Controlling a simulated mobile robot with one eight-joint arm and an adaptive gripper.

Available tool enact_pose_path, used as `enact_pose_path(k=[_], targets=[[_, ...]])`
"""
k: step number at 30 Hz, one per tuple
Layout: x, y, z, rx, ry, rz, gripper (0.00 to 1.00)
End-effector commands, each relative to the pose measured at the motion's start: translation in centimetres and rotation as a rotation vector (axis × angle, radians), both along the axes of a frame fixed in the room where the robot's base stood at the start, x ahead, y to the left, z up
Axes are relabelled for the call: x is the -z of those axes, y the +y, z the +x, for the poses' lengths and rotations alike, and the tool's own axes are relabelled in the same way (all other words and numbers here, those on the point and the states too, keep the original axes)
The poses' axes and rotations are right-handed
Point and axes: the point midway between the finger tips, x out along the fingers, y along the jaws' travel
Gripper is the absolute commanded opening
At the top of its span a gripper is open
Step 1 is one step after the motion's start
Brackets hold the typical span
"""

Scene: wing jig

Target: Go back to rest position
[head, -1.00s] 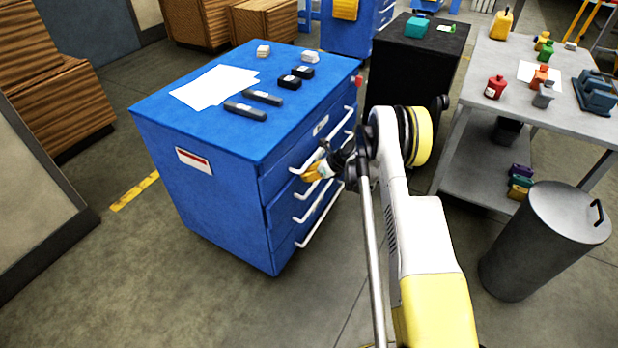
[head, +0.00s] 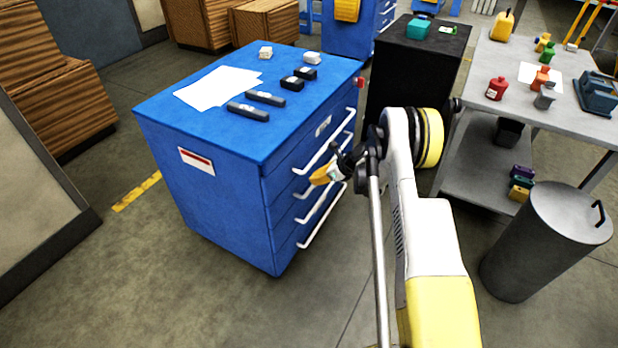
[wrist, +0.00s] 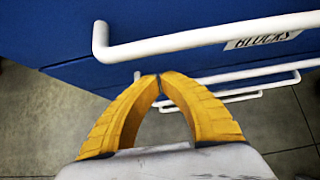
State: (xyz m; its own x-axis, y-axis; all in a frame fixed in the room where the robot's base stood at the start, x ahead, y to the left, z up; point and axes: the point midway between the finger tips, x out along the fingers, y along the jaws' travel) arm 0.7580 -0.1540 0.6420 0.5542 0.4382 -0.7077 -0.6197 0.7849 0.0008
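My gripper (head: 318,177) is at the front of the blue drawer cabinet (head: 215,210), beside its white handles. In the wrist view its two yellow fingers (wrist: 159,78) meet at the tips with nothing between them. The top white handle (wrist: 210,36), with a label reading "BLOCKS" next to it, is just beyond the fingertips. I cannot tell whether the fingertips touch any handle. The drawers look closed in the head view.
Papers (head: 215,87), dark blocks and light blocks lie on the cabinet top. A black cabinet (head: 400,80) stands behind my arm. A grey table (head: 590,130) with bottles and a grey bin (head: 535,250) are at the right. Floor is open in front of the cabinet.

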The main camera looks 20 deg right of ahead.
Motion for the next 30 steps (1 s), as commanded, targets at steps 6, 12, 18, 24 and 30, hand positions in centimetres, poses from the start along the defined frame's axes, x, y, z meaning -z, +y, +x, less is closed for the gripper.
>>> enact_pose_path(k=[6,12,18,24,30], targets=[[-4.6,-2.4,-3.1,0.003,0.000,0.002,0.00],[-6.6,-3.8,-4.8,0.002,0.000,0.001,0.00],[-7.0,-4.1,-5.3,0.000,0.000,0.000,0.00],[-9.3,-3.4,-5.2,-0.050,-0.020,-0.054,0.00],[-18.1,0.1,-6.1,-0.270,-0.106,-0.287,0.00]])
